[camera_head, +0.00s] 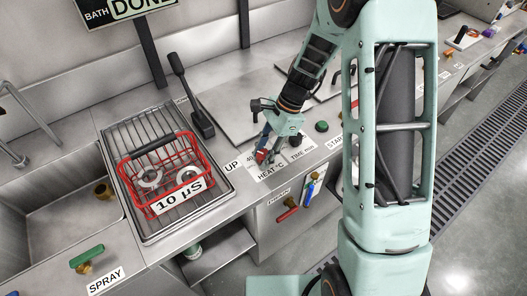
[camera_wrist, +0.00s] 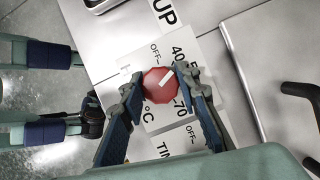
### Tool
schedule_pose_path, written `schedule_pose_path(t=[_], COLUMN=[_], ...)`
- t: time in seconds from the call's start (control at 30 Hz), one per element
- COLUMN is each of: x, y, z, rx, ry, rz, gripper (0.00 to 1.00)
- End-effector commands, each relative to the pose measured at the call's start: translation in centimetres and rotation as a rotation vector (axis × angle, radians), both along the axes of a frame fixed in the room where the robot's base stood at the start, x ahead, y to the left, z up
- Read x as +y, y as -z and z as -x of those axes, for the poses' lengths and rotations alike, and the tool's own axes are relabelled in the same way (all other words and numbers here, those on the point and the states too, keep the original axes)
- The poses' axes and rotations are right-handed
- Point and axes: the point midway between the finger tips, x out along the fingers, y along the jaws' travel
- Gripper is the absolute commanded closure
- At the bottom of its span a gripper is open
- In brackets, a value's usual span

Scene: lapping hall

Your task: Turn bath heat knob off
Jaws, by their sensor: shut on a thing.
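The bath heat knob (camera_wrist: 153,88) is red with a white pointer mark and sits on a white dial plate. The plate (camera_wrist: 208,52) reads OFF, 40 and 70, with a °C mark. The pointer slants to the upper right in the wrist view, toward the 40 side and away from OFF. My gripper (camera_wrist: 161,83) has its two fingers on opposite sides of the knob, shut on it. In the head view my gripper (camera_head: 266,151) reaches down to the red knob (camera_head: 261,156) by the HEAT °C label (camera_head: 270,173).
A TIME min label (camera_head: 303,154) and a green button (camera_head: 321,126) lie right of the heat dial. A red wire basket (camera_head: 151,201) with ring parts stands on a rack to the left. Red-handled and blue-handled valves (camera_head: 288,213) are on the front panel below.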

Motion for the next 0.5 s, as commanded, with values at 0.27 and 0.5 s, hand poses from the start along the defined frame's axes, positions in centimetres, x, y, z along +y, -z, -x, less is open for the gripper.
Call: schedule_pose_path(t=[0.27, 0.5], x=[-0.04, 0.01], y=[-0.02, 0.0], z=[-0.03, -0.03], rx=[0.001, 0.0], ry=[-0.264, -0.494], rz=[0.002, 0.001], gripper=[0.95, 0.95])
